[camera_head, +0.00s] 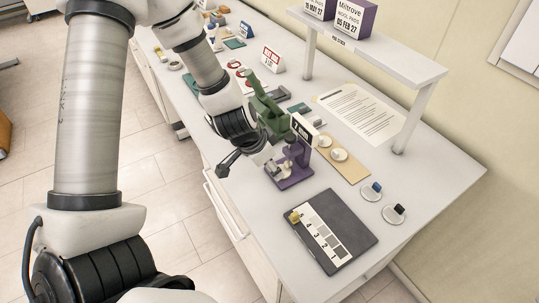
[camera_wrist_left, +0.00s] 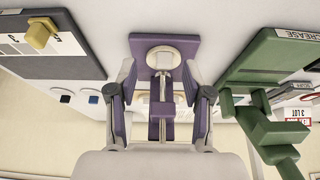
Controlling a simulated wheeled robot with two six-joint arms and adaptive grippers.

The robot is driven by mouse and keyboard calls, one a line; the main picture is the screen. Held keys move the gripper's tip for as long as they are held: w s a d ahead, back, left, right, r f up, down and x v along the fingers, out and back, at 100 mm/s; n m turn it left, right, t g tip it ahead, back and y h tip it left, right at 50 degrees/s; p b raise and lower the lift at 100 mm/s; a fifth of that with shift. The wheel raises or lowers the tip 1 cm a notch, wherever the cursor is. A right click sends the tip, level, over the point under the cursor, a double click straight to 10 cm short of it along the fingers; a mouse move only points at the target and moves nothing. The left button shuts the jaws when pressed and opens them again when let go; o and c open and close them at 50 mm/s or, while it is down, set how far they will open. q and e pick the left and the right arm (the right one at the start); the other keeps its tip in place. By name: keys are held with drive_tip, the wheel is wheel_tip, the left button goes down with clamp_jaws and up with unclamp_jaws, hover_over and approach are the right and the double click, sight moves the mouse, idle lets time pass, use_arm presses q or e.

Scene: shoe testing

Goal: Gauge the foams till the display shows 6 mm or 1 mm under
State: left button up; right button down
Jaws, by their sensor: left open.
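A purple gauge (camera_head: 291,180) stands on the white bench, with a display (camera_head: 302,129) that appears to read 7. In the left wrist view the purple gauge base (camera_wrist_left: 138,43) carries a pale round disc (camera_wrist_left: 163,57) under the plunger. I cannot tell if they touch. My left gripper (camera_wrist_left: 159,78) is open, its fingers on either side of the gauge's plunger column. In the head view it is beside the gauge, partly hidden by my wrist. Two pale foam discs (camera_head: 339,155) lie on a tan board behind the gauge. My right gripper is not in view.
A green device (camera_head: 265,107) stands close beside the gauge. A dark board (camera_head: 350,219) with a numbered strip and yellow block (camera_head: 295,216) lies in front. Small dishes with a blue (camera_head: 376,187) and a black piece (camera_head: 399,209) are at right. A white shelf (camera_head: 400,62) stands behind.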

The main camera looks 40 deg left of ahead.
sight(282, 169)
use_arm(q)
drive_tip(key=w+f, duration=0.1)
drive_tip(key=w+f+b, duration=0.1)
drive_tip(key=f, duration=0.1)
drive_tip(key=shift+w+f, duration=0.1)
drive_tip(key=shift+w, duration=0.25)
drive_tip(key=shift+s+d+r, duration=0.15)
drive_tip(key=shift+s+r, duration=0.15)
drive_tip(key=shift+s, duration=0.2)
drive_tip(key=c, duration=0.5)
clamp_jaws()
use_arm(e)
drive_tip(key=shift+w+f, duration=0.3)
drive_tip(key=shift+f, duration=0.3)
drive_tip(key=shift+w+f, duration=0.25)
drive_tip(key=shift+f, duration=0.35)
use_arm(q)
drive_tip(key=shift+w+r+p, duration=0.2)
drive_tip(key=shift+p, duration=0.25)
drive_tip(key=shift+f, duration=0.1)
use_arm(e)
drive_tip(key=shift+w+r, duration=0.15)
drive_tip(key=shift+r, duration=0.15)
